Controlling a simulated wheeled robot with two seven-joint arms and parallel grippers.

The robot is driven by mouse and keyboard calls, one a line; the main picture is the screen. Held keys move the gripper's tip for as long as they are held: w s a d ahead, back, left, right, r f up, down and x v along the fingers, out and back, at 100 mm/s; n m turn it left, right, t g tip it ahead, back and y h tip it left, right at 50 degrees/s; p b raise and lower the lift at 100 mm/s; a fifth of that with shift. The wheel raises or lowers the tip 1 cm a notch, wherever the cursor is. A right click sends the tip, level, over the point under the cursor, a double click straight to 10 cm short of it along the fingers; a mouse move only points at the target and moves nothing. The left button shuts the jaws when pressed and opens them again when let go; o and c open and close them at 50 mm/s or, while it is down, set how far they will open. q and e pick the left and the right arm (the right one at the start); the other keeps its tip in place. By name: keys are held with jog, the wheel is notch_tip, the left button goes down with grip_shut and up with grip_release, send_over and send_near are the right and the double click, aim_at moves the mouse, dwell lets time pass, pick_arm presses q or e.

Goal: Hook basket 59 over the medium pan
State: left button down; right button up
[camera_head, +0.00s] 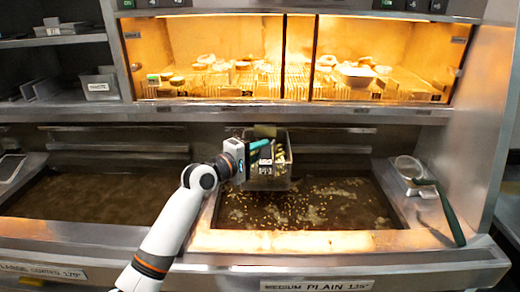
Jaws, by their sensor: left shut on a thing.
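My left gripper (257,150) is shut on the handle of a basket (270,182), with my arm coming in from the lower left. The basket is a small mesh basket with yellowish pieces in it and a small label on its front, too small to read surely. It is at the back left part of the medium pan (395,230), whose front label reads "MEDIUM PLAIN". I cannot tell whether the basket hangs on the back edge or is held above the oil. The oil holds many floating bits. My right gripper is not in view.
A second oil pan (95,197) lies to the left. A skimmer with a dark green handle (447,212) rests at the right edge. A lit warming cabinet (290,60) with food stands above the back. Metal shelves (55,42) are at the upper left.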

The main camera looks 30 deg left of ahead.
pick_arm(q)
jog(key=c, duration=1.2)
grip_release()
jog(key=shift+o, duration=0.2)
jog(key=shift+f, duration=0.15)
jog(key=b+v, duration=0.4)
jog(key=v, duration=0.8)
